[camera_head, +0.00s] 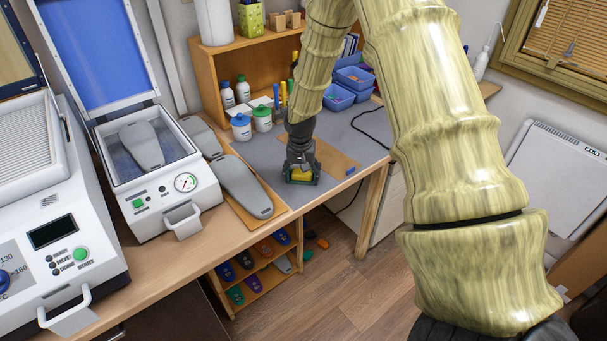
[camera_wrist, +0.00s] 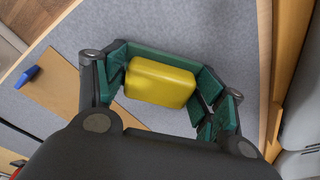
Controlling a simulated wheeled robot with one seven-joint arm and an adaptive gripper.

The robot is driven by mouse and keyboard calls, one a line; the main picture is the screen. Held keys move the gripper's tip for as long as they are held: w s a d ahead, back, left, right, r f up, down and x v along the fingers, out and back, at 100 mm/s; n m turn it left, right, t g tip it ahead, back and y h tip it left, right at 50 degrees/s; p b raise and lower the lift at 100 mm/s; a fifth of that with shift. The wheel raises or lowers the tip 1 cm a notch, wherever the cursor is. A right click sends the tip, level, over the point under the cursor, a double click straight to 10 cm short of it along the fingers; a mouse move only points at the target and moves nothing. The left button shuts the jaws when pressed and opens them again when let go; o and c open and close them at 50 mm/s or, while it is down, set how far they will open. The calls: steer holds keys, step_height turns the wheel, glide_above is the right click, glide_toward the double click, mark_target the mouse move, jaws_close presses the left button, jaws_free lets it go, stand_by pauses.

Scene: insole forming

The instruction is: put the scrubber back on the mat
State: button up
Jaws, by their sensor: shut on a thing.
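The scrubber (camera_wrist: 160,83) is a yellow block with rounded edges. In the wrist view it sits between the green-padded fingers of my gripper (camera_wrist: 168,86), which is shut on it. In the head view my gripper (camera_head: 302,170) points down near the front edge of the desk, with the yellow scrubber (camera_head: 301,175) low between its fingers. The grey mat (camera_head: 352,134) covers the desk top there and shows behind the scrubber in the wrist view (camera_wrist: 190,32). I cannot tell whether the scrubber touches the mat or hangs just above it.
A thin brown board (camera_head: 335,158) and a small blue object (camera_head: 350,171) lie on the mat. Lidded pots (camera_head: 241,127) and blue bins (camera_head: 338,97) stand at the back. A long grey insole shape (camera_head: 245,187) lies left of my gripper. A black cable (camera_head: 368,128) crosses the mat's right side.

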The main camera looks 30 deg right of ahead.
mark_target(301, 175)
steer(key=o, duration=1.1)
steer(key=shift+s+f, duration=0.3)
steer(key=shift+f, duration=0.3)
steer(key=shift+o, duration=1.2)
steer(key=shift+w+f, duration=0.25)
steer(key=shift+s+r, duration=0.1)
steer(key=shift+r, duration=0.2)
steer(key=shift+w+r+p, duration=0.2)
steer(key=shift+r+p, duration=0.2)
steer(key=shift+r, duration=0.35)
step_height(301, 175, up, 12)
steer(key=s+b, duration=0.1)
steer(key=b, duration=0.3)
steer(key=shift+a+f, duration=0.15)
steer(key=shift+a, duration=0.3)
